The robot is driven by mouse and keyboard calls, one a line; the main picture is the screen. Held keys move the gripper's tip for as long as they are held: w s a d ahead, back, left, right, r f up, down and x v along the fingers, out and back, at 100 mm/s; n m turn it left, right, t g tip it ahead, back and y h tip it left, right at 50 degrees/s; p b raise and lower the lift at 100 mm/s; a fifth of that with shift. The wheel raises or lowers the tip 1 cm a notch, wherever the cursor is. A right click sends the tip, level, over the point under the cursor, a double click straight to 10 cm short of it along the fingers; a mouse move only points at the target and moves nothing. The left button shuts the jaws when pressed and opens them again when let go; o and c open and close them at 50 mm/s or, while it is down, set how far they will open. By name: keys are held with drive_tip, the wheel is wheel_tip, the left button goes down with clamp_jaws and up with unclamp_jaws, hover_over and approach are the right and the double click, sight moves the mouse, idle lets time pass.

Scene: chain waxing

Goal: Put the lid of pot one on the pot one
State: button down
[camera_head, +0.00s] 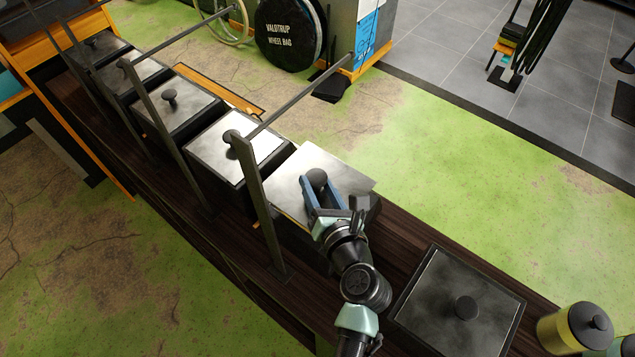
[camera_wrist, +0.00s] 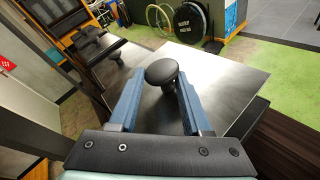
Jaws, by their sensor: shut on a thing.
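My gripper (camera_head: 317,190) is shut on the round dark knob (camera_wrist: 162,71) of a square, light metal lid (camera_head: 345,172); the knob sits between the blue fingers. The lid also shows in the wrist view (camera_wrist: 215,80). It is over a dark square pot (camera_head: 366,216) on the bench, apparently pot one. The lid looks turned and shifted relative to the pot, with its right corner sticking out and a dark side of the pot showing below. I cannot tell whether the lid touches the rim. The lid hides the pot's opening.
Several lidded pots stand in a row to the left, the nearest one (camera_head: 236,143) close to the lid. Another lidded pot (camera_head: 462,302) is at the lower right, beside a yellow canister (camera_head: 575,328). A metal post (camera_head: 259,205) rises from the dark bench (camera_head: 411,238) close left of my gripper.

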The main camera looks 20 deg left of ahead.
sight(319, 197)
drive_tip(key=shift+w+a+f+b, duration=0.1)
drive_tip(key=shift+w+f+b, duration=0.05)
drive_tip(key=shift+f+b, duration=0.25)
drive_tip(key=shift+w+a+f+b, duration=0.1)
drive_tip(key=shift+f+b, duration=0.2)
drive_tip(key=shift+f, duration=0.2)
drive_tip(key=shift+s+d+f+b, duration=0.2)
drive_tip(key=shift+f+b, duration=0.45)
drive_tip(key=shift+b, duration=0.35)
drive_tip(key=shift+f+b, duration=0.7)
drive_tip(key=shift+f, duration=0.45)
drive_tip(key=shift+w, duration=0.1)
drive_tip(key=shift+c, duration=1.4)
unclamp_jaws()
drive_tip(key=shift+f, duration=0.1)
